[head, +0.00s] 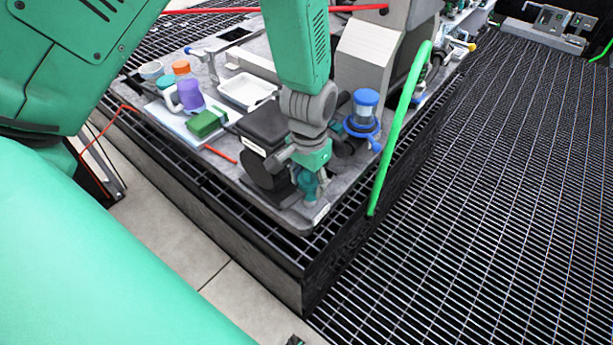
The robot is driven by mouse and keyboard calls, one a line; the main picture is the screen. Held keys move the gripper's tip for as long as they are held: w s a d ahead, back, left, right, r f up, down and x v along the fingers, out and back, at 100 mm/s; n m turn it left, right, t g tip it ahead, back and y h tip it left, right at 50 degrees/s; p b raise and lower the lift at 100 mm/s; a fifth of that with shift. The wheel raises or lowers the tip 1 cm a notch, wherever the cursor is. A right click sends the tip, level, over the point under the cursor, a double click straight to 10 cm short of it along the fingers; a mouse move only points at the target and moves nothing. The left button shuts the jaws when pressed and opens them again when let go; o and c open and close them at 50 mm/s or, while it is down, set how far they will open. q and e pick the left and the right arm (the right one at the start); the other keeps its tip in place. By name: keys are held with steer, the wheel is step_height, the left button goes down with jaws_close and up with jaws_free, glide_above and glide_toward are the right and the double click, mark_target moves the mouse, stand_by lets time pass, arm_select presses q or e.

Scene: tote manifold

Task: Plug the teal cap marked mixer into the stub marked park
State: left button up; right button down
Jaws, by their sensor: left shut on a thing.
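My left gripper (305,165) hangs over the near corner of the grey bench top, below the green and grey arm. It is shut on a small teal part (308,184), which looks like the teal cap. The cap is upright or nearly so, and the fingers partly cover it. A small pale label (321,212) shows just below it at the bench corner. Any writing is too small to read. I cannot make out the stub marked park, nor whether the cap touches anything beneath it. My right gripper is not in view.
A dark box (266,123) stands left of the gripper. A blue-topped clear jar (365,105) and a bright green hose (398,125) are to the right. Dark grating (480,200) borders the bench.

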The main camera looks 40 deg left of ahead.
arm_select(q)
steer(key=shift+d+f, duration=0.2)
steer(key=shift+f, duration=0.45)
steer(key=shift+f+b, duration=0.35)
steer(key=shift+b, duration=0.05)
steer(key=shift+a+f+b, duration=0.2)
steer(key=shift+a+f, duration=0.1)
steer(key=shift+f, duration=0.2)
steer(key=shift+a+f+b, duration=0.15)
steer(key=shift+a+f, duration=0.1)
steer(key=shift+f, duration=0.25)
steer(key=shift+d, duration=0.35)
steer(key=o, duration=1.3)
steer(key=shift+a, duration=0.1)
steer(key=shift+a+f, duration=0.1)
